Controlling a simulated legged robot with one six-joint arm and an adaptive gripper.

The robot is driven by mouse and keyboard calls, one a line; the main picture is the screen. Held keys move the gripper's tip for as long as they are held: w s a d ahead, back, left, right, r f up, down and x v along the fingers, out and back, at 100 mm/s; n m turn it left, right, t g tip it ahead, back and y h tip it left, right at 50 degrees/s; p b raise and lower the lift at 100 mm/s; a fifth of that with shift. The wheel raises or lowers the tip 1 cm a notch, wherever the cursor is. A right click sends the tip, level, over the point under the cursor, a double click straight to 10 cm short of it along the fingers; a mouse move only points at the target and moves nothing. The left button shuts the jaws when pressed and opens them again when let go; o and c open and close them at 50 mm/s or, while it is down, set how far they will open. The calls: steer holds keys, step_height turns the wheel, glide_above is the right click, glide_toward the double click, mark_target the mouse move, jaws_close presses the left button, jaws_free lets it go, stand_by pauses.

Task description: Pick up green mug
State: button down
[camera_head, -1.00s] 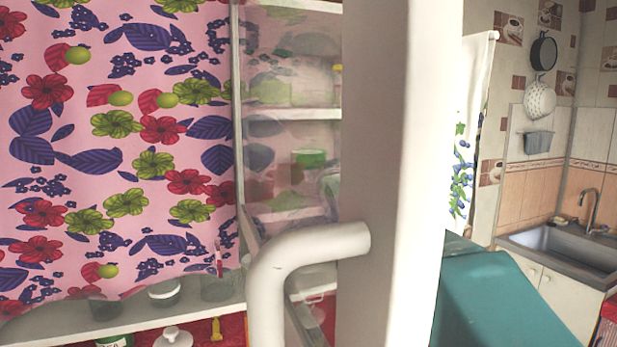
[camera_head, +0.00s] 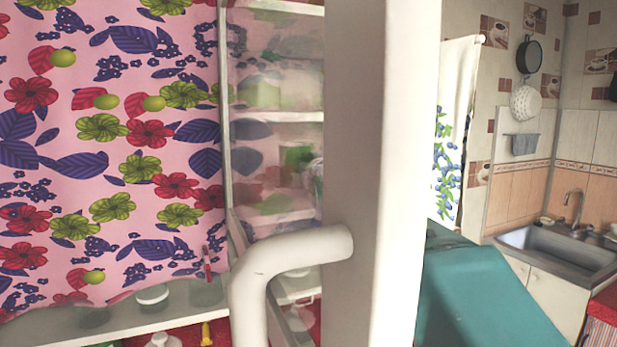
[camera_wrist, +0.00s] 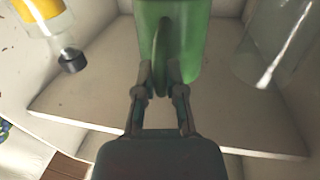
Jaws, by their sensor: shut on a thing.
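In the wrist view the green mug (camera_wrist: 190,40) is at the top centre, cut off by the frame edge. Its handle (camera_wrist: 161,55) points toward me and sits between the two fingers of my gripper (camera_wrist: 161,85). The gripper is shut on the handle. The mug is in front of or above a pale shelf board; I cannot tell whether its base touches it. In the head view a blurred green shape shows on the shelves behind a hazy pane; I cannot tell if it is the mug. My gripper cannot be made out there.
In the wrist view a clear glass vessel (camera_wrist: 273,45) stands close right of the mug. A bottle with a dark cap (camera_wrist: 72,60) is at left. The shelf (camera_wrist: 90,95) between is bare. In the head view a flowered curtain (camera_head: 110,160) hangs left; a sink (camera_head: 560,250) is far right.

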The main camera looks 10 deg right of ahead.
steer(key=shift+r, duration=0.6)
steer(key=shift+s+r, duration=0.15)
steer(key=shift+s, duration=0.15)
steer(key=s, duration=1.7)
steer(key=shift+s, duration=0.3)
